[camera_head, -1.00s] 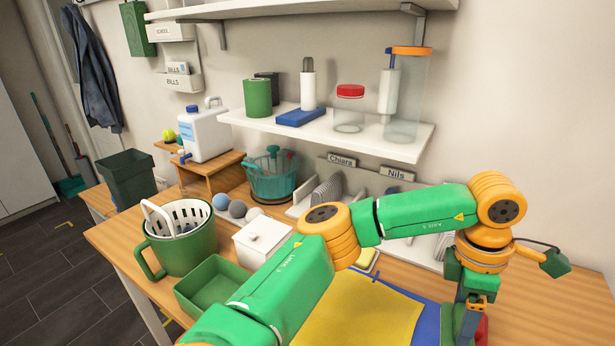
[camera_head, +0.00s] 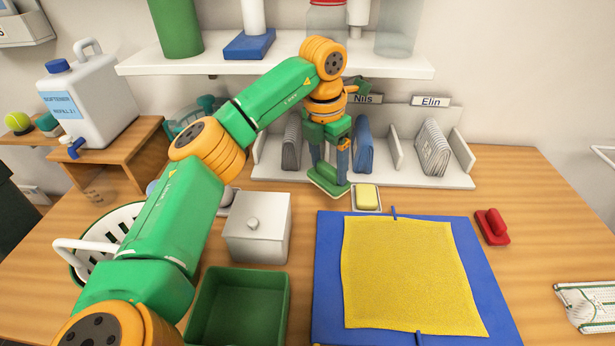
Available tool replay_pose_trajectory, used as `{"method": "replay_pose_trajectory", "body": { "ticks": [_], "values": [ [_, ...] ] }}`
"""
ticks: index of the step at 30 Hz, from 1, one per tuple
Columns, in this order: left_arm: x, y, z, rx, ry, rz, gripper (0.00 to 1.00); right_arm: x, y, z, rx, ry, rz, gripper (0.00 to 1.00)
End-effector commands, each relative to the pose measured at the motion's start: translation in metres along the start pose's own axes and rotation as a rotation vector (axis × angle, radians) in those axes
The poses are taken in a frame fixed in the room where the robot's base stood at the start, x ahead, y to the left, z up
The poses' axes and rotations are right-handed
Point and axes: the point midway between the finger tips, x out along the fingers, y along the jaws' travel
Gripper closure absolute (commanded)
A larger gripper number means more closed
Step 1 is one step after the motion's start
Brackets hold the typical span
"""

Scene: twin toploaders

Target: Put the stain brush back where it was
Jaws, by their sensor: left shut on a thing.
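My left gripper (camera_head: 331,165) is pointing down and shut on a green brush (camera_head: 324,184) with a pale underside, which looks like the stain brush. The brush is in front of the white divided rack, left of a yellow sponge (camera_head: 367,196) on a small tray. I cannot tell whether it touches the table. My right gripper is not in view.
A yellow cloth (camera_head: 410,275) covers much of the board. A white lidded box (camera_head: 257,228) and an open green bin (camera_head: 240,305) stand left of it. The white rack (camera_head: 404,180) with folded items is behind. A shelf (camera_head: 280,52) hangs above.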

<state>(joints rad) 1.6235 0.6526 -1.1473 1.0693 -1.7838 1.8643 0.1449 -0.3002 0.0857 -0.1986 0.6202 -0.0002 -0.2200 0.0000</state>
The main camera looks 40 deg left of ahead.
Motion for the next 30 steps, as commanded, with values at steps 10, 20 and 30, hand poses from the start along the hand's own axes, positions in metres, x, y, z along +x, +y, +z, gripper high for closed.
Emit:
{"method": "replay_pose_trajectory", "body": {
  "ticks": [10,20,30],
  "values": [
    [0.053,0.048,-0.003,0.000,0.001,-0.001,0.68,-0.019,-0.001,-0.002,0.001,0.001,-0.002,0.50],
    [0.093,0.055,-0.007,0.003,-0.001,0.001,0.68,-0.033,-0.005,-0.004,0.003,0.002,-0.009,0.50],
    [0.096,0.055,-0.008,0.003,0.000,0.001,0.02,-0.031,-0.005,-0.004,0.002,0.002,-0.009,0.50]
  ]
}}
